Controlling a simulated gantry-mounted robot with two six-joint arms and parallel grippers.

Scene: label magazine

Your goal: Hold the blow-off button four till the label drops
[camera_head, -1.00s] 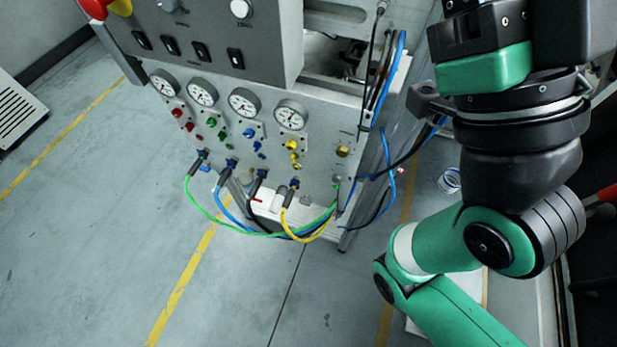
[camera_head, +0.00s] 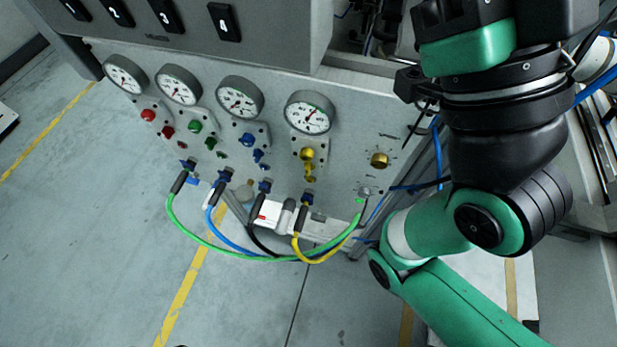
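The grey panel (camera_head: 345,155) fills the middle of the view. The rightmost column, under the fourth gauge (camera_head: 309,113), has a yellow knob (camera_head: 307,154) and a smaller yellow part (camera_head: 310,172). I cannot read which control is blow-off button four. My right arm stands at the right, apart from the yellow controls; its gripper's fingertips do not show. My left gripper is out of view. No label shows.
A brass knob (camera_head: 380,160) sits on the panel's right side. Green, blue, black and yellow hoses loop below the panel from fittings on its lower edge. Open grey floor (camera_head: 90,240) with yellow lines lies to the left and front.

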